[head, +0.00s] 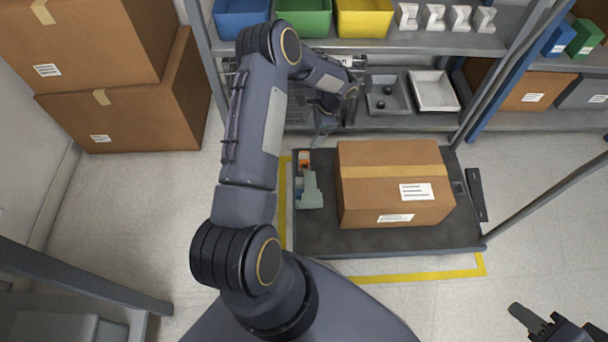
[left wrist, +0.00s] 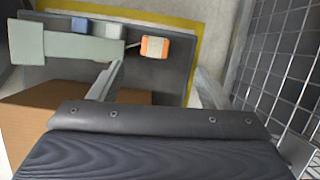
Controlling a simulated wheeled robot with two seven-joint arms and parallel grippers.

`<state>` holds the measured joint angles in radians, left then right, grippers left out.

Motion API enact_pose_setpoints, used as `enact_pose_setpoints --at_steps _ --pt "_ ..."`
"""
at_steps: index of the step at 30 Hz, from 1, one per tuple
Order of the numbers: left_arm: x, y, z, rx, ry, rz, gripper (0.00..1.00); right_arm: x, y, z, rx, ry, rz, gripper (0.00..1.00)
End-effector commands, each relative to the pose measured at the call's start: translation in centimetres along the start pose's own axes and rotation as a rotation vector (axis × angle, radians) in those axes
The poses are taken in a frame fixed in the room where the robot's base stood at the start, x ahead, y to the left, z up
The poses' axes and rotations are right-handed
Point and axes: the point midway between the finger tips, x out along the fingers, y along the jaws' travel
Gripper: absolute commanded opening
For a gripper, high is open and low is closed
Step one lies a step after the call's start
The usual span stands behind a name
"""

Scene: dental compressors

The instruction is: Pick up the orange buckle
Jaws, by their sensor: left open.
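The orange buckle (head: 304,158) is a small orange block with a pale part, lying on the dark cart deck near its left back corner. It also shows in the left wrist view (left wrist: 155,47), beyond the fingers. A grey-green item (head: 309,190) lies just in front of it in the head view, and in the left wrist view (left wrist: 70,45) it is left of the buckle. My left gripper (head: 325,128) is open and empty, beyond the buckle and apart from it. My right gripper (head: 540,322) is at the lower right, partly cut off, far from the buckle.
A large cardboard box (head: 390,205) takes up most of the dark cart deck (head: 335,240). Behind stands a shelf with coloured bins (head: 303,17) and grey trays (head: 388,95); a wire mesh (left wrist: 285,60) is close on the right in the left wrist view. Stacked cartons (head: 150,100) stand left.

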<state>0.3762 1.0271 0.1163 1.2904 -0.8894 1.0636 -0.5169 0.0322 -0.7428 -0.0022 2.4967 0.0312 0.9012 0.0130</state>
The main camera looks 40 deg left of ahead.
Motion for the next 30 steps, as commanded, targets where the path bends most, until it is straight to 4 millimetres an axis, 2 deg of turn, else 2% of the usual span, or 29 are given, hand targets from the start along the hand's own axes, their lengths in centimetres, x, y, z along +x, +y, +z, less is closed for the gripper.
enact_pose_setpoints --at_steps 1,3,6,17,24,30 --pt "3.8 0.1 -1.2 0.026 -0.019 0.007 0.71 1.6 0.7 0.8 0.0 0.0 0.0 0.36" --pt "6.1 0.1 -1.9 0.057 -0.039 0.008 0.71 2.1 1.0 1.1 0.0 0.0 0.0 0.36" --pt "8.1 0.2 -2.4 0.08 -0.055 0.01 0.71 2.5 1.2 1.3 0.0 0.0 0.0 0.36" --pt "11.8 0.4 -2.3 0.087 -0.059 0.012 0.71 3.7 1.7 1.9 0.0 0.001 0.0 0.36" --pt "15.4 0.8 -2.3 0.086 -0.058 0.013 0.71 5.4 2.5 2.7 0.0 0.0 0.0 0.36" --pt "15.9 0.8 -2.2 0.086 -0.057 0.01 0.71 5.4 2.5 2.7 0.0 0.0 0.0 0.36"
